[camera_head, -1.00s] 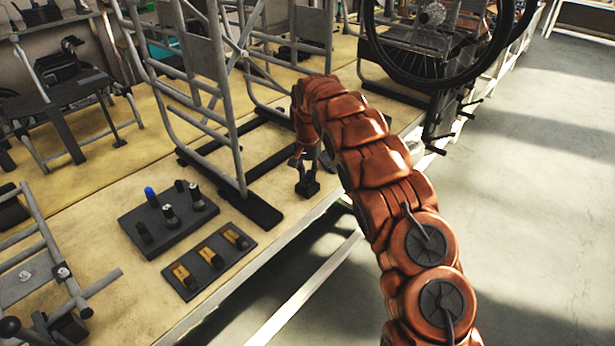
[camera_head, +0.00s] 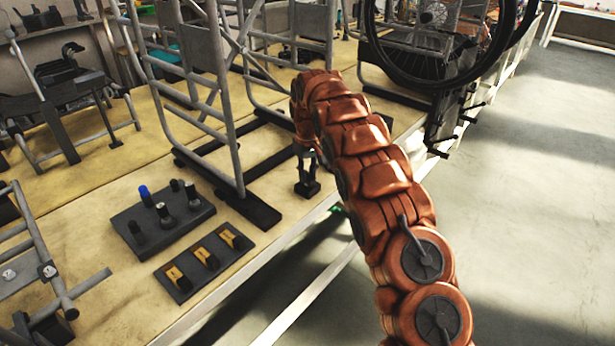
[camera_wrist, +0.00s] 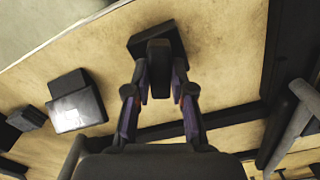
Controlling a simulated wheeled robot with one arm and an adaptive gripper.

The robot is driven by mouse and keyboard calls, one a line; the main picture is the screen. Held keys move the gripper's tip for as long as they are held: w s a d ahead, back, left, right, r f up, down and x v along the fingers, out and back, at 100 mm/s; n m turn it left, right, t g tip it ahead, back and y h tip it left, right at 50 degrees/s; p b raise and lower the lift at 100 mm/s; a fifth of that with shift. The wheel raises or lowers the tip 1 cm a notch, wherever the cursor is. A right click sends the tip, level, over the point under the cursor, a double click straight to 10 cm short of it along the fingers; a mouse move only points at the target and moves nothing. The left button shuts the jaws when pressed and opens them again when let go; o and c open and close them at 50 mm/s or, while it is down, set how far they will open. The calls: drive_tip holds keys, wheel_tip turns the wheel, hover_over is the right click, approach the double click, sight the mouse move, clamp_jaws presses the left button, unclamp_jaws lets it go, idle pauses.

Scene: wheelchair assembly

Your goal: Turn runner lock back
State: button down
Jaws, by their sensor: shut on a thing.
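The runner lock (camera_head: 307,189) is a small black piece standing on the wooden bench near its front edge, right of the dark rail under the tubular frame. In the wrist view the runner lock (camera_wrist: 158,50) shows as a dark upright lever on a flat squarish base. My gripper (camera_head: 306,164) is above it, partly hidden by my arm in the head view. In the wrist view my gripper (camera_wrist: 160,83) has one finger on each side of the lever, closed on it.
A grey tubular frame (camera_head: 236,130) stands close by on dark rails (camera_head: 250,208). A black block with upright pegs (camera_head: 165,222) and a plate with yellow-marked slots (camera_head: 205,262) lie to the left. A large wheel (camera_head: 440,85) stands at the back right.

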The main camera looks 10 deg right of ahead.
sight(308, 175)
drive_tip(key=shift+n, duration=1.1)
drive_tip(key=shift+b, duration=0.3)
drive_tip(key=c, duration=1)
unclamp_jaws()
wheel_tip(308, 175, up, 7)
drive_tip(key=shift+w+f, duration=0.1)
drive_tip(key=shift+f, duration=0.1)
drive_tip(key=shift+r, duration=0.4)
